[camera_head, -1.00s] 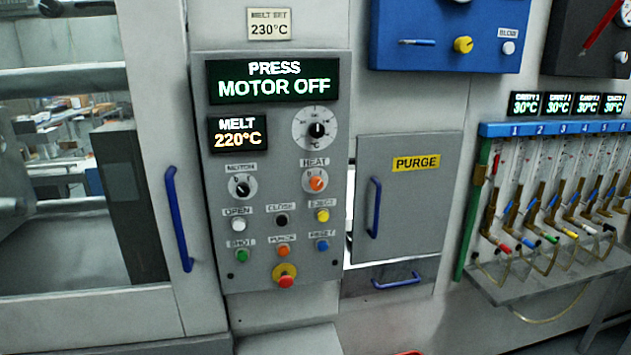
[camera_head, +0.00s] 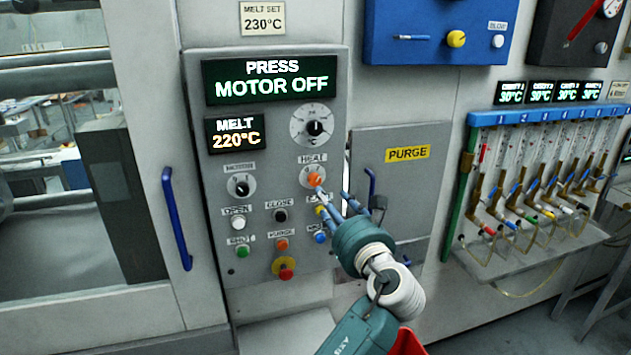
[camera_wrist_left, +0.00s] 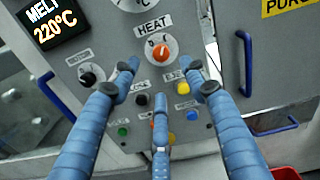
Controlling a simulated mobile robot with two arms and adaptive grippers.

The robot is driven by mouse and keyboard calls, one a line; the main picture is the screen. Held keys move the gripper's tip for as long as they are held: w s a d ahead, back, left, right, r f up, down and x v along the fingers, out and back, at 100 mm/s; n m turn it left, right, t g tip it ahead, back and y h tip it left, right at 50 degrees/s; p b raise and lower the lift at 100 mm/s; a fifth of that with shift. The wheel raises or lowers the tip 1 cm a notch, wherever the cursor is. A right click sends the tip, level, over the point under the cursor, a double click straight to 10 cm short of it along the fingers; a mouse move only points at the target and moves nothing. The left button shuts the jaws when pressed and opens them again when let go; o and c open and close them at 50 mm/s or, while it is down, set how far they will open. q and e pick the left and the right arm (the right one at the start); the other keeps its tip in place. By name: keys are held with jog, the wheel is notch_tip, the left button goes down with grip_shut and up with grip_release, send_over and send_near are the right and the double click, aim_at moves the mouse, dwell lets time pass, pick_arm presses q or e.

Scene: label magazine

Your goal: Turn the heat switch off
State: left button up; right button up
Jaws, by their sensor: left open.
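The heat switch is an orange knob (camera_head: 315,179) on a white round plate under the HEAT label. In the left wrist view the orange knob (camera_wrist_left: 160,52) sits ahead, between and above the fingertips. I cannot tell clearly which way its pointer is set. My left gripper (camera_head: 347,201) is open and empty, its blue fingers spread in front of the panel just below and right of the knob. In the left wrist view my left gripper (camera_wrist_left: 160,72) frames the knob without closing on it. Whether a fingertip touches the panel is unclear. My right gripper is not in view.
The control panel's display (camera_head: 268,78) reads PRESS MOTOR OFF; the melt display (camera_head: 236,133) reads 220°C. The black motor knob (camera_head: 241,185) is left of the heat switch. Coloured buttons lie below, with a red emergency button (camera_head: 286,273). A purge door (camera_head: 425,170) is on the right.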

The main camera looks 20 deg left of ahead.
aim_at(316, 182)
pick_arm(q)
jog(key=p+x, duration=0.3)
jog(key=x, duration=0.6)
jog(key=shift+w+a+f, duration=0.15)
jog(key=shift+w+a, duration=0.2)
jog(key=shift+w, duration=0.35)
jog(key=shift+c, duration=0.3)
grip_shut()
